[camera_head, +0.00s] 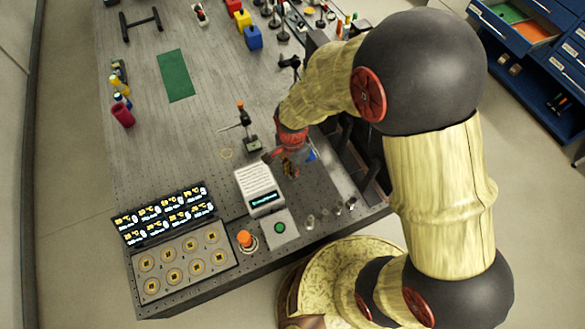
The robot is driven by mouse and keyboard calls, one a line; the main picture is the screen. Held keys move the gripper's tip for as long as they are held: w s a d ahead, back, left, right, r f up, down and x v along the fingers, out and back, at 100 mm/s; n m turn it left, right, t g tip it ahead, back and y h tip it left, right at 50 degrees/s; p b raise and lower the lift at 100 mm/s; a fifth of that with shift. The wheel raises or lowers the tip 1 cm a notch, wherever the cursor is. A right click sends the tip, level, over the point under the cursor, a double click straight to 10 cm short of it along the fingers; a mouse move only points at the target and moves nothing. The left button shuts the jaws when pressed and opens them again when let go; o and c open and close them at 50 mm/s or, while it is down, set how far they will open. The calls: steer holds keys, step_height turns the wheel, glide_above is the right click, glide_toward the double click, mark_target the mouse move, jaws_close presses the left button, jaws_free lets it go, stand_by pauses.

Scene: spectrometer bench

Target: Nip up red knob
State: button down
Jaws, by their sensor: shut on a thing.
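My gripper (290,170) is low over the bench, just right of and behind the white box with a lit display. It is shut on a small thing. Reddish parts show at the fingers, which fits the red knob, but the fingers and wrist hide most of it and its outline is unclear. I cannot tell whether it touches the bench top. An orange knob (245,238) stands apart, near the front of the bench.
The white display box (260,188) is close beside my gripper. A small post stand (250,143) is to its left. A panel with round sockets (184,266) and a button box (279,228) are in front. Small glass pieces stand near the front right edge. A green mat (175,75) lies behind.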

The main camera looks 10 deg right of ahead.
steer(key=c, duration=2.1)
jaws_free()
steer(key=shift+w+r, duration=0.1)
step_height(320, 180, up, 12)
steer(key=shift+f, duration=0.1)
